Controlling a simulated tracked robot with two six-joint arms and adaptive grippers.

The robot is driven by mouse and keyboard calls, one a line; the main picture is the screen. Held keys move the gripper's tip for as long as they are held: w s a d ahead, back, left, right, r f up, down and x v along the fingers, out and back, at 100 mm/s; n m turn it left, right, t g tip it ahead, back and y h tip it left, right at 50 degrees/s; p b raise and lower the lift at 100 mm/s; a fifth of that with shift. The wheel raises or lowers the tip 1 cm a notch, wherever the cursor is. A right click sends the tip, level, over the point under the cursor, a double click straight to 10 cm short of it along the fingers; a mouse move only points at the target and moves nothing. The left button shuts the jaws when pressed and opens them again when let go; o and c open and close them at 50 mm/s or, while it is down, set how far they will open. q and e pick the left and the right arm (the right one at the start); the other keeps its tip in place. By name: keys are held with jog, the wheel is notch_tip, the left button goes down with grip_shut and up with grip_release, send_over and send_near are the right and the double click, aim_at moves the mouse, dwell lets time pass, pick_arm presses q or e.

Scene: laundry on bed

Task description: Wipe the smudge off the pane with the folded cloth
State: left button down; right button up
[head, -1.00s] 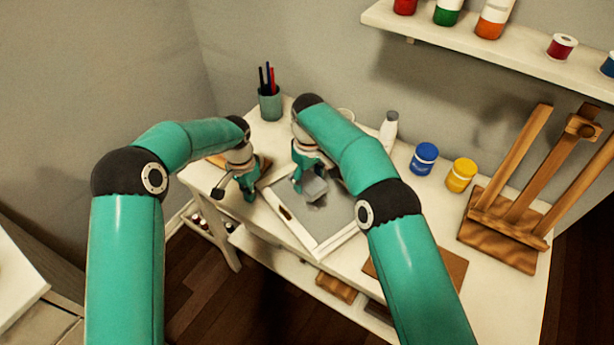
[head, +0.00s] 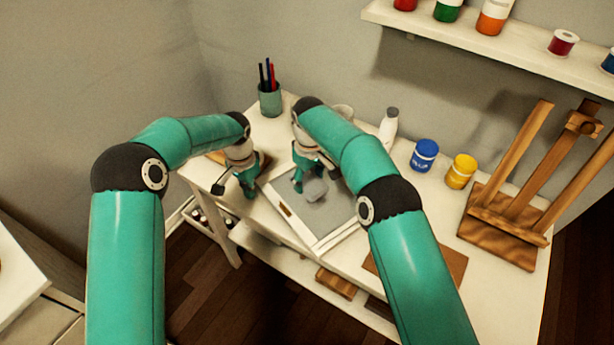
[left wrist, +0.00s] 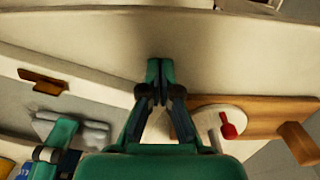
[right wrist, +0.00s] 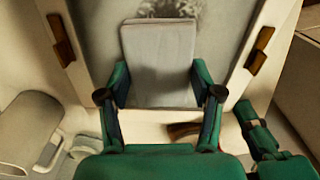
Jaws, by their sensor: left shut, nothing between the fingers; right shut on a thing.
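The pane (head: 332,222) lies on the white table, a grey sheet in a pale frame with wooden clips. My right gripper (head: 302,184) is above it, shut on the grey folded cloth (head: 315,190). In the right wrist view the cloth (right wrist: 158,60) sits between both fingers over the pane (right wrist: 97,30). A blotchy smudge (right wrist: 180,10) shows just beyond the cloth's far edge; the cloth hides part of the pane. Whether the cloth touches the glass is hard to tell. My left gripper (head: 249,190) is shut and empty, left of the pane; its closed fingertips (left wrist: 160,66) show in the left wrist view.
A pen cup (head: 270,101) stands behind. A white bottle (head: 389,128), blue jar (head: 424,155) and yellow jar (head: 461,172) stand behind and right of the pane. A wooden easel (head: 500,230) is at the right. A wooden board (left wrist: 262,112) lies beside my left gripper.

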aim_at(326, 205)
jog(key=shift+s+d+r, duration=0.1)
jog(key=shift+s+d, duration=0.85)
jog(key=shift+s, duration=0.15)
jog(key=shift+s+d+f, duration=0.2)
jog(key=shift+s+d, duration=1.25)
jog(key=shift+s, duration=0.3)
jog(key=shift+w+a+r, duration=0.1)
jog(key=shift+w+a, duration=1.15)
jog(key=shift+w, duration=0.2)
jog(key=shift+w+a+r, duration=0.1)
jog(key=shift+w+a, duration=1.1)
jog(key=shift+w, duration=0.25)
jog(key=shift+r, duration=3.05)
